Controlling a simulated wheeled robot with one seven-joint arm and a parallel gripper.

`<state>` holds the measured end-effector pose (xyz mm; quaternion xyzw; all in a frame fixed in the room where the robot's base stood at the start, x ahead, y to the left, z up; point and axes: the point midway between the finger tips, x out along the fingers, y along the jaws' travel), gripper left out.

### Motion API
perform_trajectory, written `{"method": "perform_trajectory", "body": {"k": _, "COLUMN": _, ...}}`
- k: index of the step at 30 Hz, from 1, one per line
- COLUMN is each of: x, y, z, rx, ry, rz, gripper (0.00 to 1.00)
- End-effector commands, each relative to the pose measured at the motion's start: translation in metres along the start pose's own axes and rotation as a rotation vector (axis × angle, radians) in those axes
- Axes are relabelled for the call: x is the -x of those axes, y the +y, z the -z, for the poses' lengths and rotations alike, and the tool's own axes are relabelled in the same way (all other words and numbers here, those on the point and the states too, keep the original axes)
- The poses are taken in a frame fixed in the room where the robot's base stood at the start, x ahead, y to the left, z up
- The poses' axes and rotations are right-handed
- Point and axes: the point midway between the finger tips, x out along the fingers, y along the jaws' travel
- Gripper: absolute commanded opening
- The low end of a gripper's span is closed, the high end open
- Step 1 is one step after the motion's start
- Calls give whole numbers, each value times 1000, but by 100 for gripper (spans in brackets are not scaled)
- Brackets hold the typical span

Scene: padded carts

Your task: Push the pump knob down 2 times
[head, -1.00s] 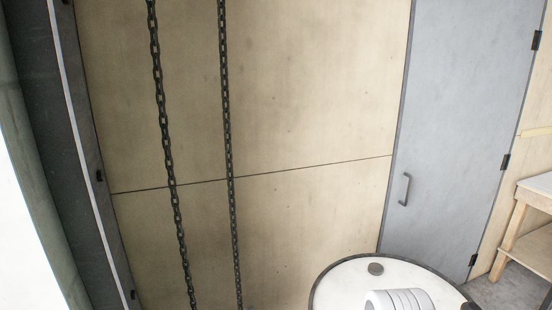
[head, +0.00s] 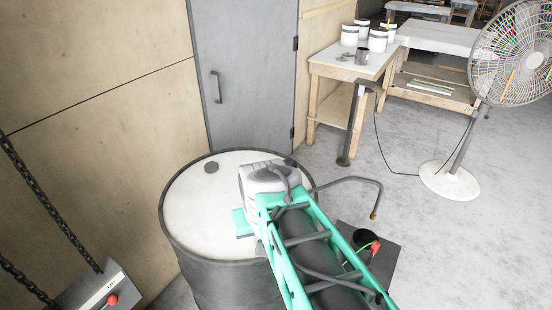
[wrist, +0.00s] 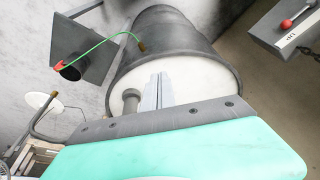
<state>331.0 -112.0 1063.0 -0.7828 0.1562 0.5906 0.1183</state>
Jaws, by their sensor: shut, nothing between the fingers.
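In the wrist view, a grey round-topped knob (wrist: 131,95) stands beside my gripper (wrist: 159,84); it looks like the pump knob, though its base is hidden. My fingers are together and empty, over the drum's white top. I cannot tell whether they touch the knob. In the head view, a drum (head: 190,215) stands under my green arm, which hides my fingers and the knob there. A bent spout pipe (head: 355,180) with a brass tip sticks out to the right of my arm.
A hoist control box (head: 95,295) with a red knob hangs on chains at the left. A bench (head: 330,65) with pots and a standing fan (head: 515,60) are farther back. Open floor lies between.

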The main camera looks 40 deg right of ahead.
Motion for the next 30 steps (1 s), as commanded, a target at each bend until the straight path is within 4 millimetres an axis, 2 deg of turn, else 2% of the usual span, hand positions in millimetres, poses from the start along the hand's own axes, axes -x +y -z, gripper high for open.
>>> {"method": "perform_trajectory", "body": {"k": 1, "x": -17, "y": 25, "z": -4, "rx": -83, "ry": -30, "rz": -23, "gripper": 0}}
{"method": "perform_trajectory", "body": {"k": 3, "x": -28, "y": 59, "z": -2, "rx": -189, "ry": -53, "rz": -48, "gripper": 0}}
{"method": "perform_trajectory", "body": {"k": 5, "x": -35, "y": 88, "z": 3, "rx": -273, "ry": -63, "rz": -61, "gripper": 0}}
{"method": "perform_trajectory", "body": {"k": 8, "x": -41, "y": 136, "z": 20, "rx": -375, "ry": -49, "rz": -53, "gripper": 0}}
{"method": "perform_trajectory", "body": {"k": 12, "x": -36, "y": 195, "z": 58, "rx": -404, "ry": 29, "rz": -12, "gripper": 0}}
{"method": "perform_trajectory", "body": {"k": 16, "x": -14, "y": 234, "z": 107, "rx": -265, "ry": 150, "rz": 31, "gripper": 0}}
{"method": "perform_trajectory", "body": {"k": 19, "x": 14, "y": 235, "z": 150, "rx": -47, "ry": 252, "rz": 59, "gripper": 0}}
{"method": "perform_trajectory", "body": {"k": 21, "x": 37, "y": 224, "z": 178, "rx": 123, "ry": 319, "rz": 70, "gripper": 0}}
{"method": "perform_trajectory", "body": {"k": 24, "x": 74, "y": 203, "z": 206, "rx": 373, "ry": 412, "rz": 62, "gripper": 0}}
{"method": "perform_trajectory", "body": {"k": 27, "x": 109, "y": 179, "z": 223, "rx": 634, "ry": 494, "rz": 45, "gripper": 0}}
{"method": "perform_trajectory", "body": {"k": 30, "x": 127, "y": 149, "z": 224, "rx": 910, "ry": 555, "rz": 42, "gripper": 0}}
